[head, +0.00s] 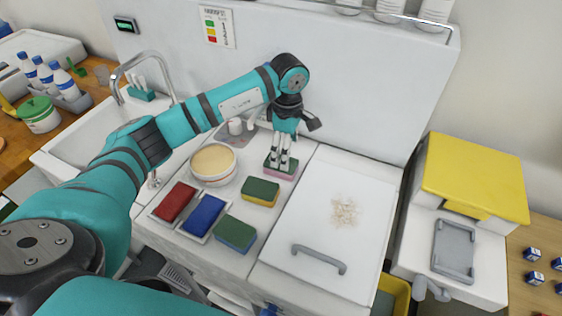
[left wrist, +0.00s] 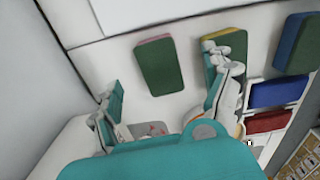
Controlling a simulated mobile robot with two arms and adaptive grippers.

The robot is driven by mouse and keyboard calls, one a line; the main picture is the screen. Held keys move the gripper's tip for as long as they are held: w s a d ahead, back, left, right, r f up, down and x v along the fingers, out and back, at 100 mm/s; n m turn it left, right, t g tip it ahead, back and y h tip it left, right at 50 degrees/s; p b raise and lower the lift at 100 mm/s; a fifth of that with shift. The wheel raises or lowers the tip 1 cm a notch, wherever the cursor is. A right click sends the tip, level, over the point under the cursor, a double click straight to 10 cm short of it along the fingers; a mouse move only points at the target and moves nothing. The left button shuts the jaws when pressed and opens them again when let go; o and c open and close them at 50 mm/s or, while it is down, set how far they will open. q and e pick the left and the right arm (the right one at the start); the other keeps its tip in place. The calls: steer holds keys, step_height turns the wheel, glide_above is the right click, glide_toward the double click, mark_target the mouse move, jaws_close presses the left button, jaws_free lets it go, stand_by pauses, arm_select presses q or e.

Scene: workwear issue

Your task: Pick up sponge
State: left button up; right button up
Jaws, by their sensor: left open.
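A green sponge with a pink layer (head: 282,171) lies on the white counter at the back, left of the white lid. In the left wrist view this sponge (left wrist: 158,66) shows beyond the space between the fingers. My left gripper (head: 279,157) points down at it in the head view, its fingers covering part of it; contact cannot be told. The left gripper (left wrist: 167,85) is open and empty. A green-and-yellow sponge (head: 260,193) and a green-and-blue sponge (head: 235,233) lie nearer the front. My right gripper is out of view.
A round tub (head: 213,163) stands left of the sponges, behind red (head: 174,201) and blue (head: 205,214) blocks. The white lid (head: 318,215) has crumbs (head: 344,210) and a grey handle (head: 319,260). A wall rises close behind. A sink with a tap (head: 118,88) is at left.

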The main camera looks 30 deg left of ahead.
arm_select(q)
steer(key=shift+f, duration=0.6)
steer(key=shift+f+p, duration=0.3)
steer(key=shift+p, duration=0.15)
step_height(320, 180, down, 4)
steer(key=shift+w+r+p, duration=0.1)
steer(key=shift+r+p, duration=0.05)
steer(key=shift+p, duration=0.85)
steer(key=shift+f, duration=0.45)
steer(key=c, duration=0.8)
